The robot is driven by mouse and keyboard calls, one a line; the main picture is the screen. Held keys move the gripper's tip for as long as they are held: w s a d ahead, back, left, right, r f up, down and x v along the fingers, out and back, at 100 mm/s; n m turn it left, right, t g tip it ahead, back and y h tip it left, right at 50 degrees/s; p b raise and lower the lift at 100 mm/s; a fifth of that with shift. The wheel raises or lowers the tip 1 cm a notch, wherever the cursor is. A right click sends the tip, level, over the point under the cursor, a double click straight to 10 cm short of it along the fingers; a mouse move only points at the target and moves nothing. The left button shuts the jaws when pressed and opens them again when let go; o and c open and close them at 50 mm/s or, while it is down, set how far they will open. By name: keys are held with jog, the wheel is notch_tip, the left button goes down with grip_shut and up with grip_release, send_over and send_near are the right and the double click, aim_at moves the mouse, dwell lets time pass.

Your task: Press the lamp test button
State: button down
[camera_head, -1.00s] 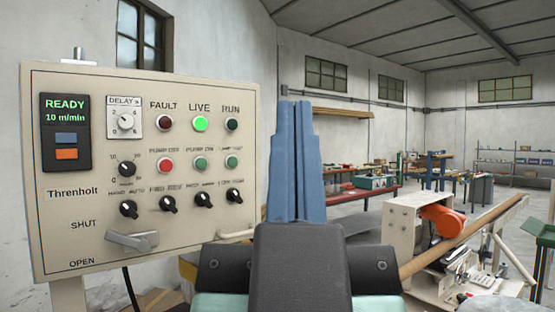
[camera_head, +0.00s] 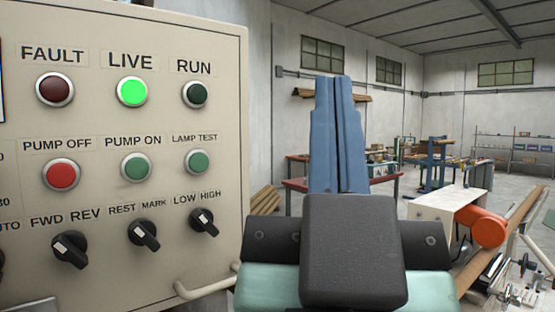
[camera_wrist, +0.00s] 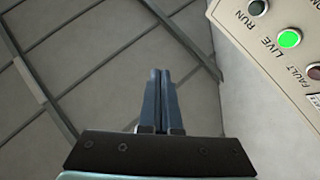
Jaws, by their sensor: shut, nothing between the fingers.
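The lamp test button (camera_head: 197,162) is a green round button with a metal ring, under the label LAMP TEST at the right of the panel's second row. The cream control panel (camera_head: 215,258) fills the left of the head view. My gripper (camera_head: 338,80) points up, its blue fingers together and empty. It stands to the right of the panel, apart from the button. In the wrist view my gripper (camera_wrist: 160,72) is also shut, with a corner of the panel (camera_wrist: 240,48) at upper right. The lamp test button does not show there.
Beside the button are the green pump on button (camera_head: 136,167) and the red pump off button (camera_head: 61,175). Above are the lit green live lamp (camera_head: 132,92) and dark run lamp (camera_head: 195,95). Rotary switches (camera_head: 204,223) sit below. A pale handle (camera_head: 205,289) juts from the panel's lower right.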

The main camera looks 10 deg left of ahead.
aim_at(199, 163)
jog(key=w+a+f+m+g+y+p, duration=0.1)
jog(key=w+a+f+g+y+p, duration=0.2)
jog(key=p, duration=1)
jog(key=w+a+f+g, duration=0.1)
jog(key=w+a+f, duration=0.2)
jog(key=a+f, duration=0.1)
jog(key=shift+w+a, duration=0.15)
jog(key=shift+a, duration=0.1)
jog(key=shift+w+a+b, duration=1.95)
jog(key=shift+w+a, duration=1.15)
jog(key=shift+w+a, duration=0.1)
jog(key=shift+a, duration=0.05)
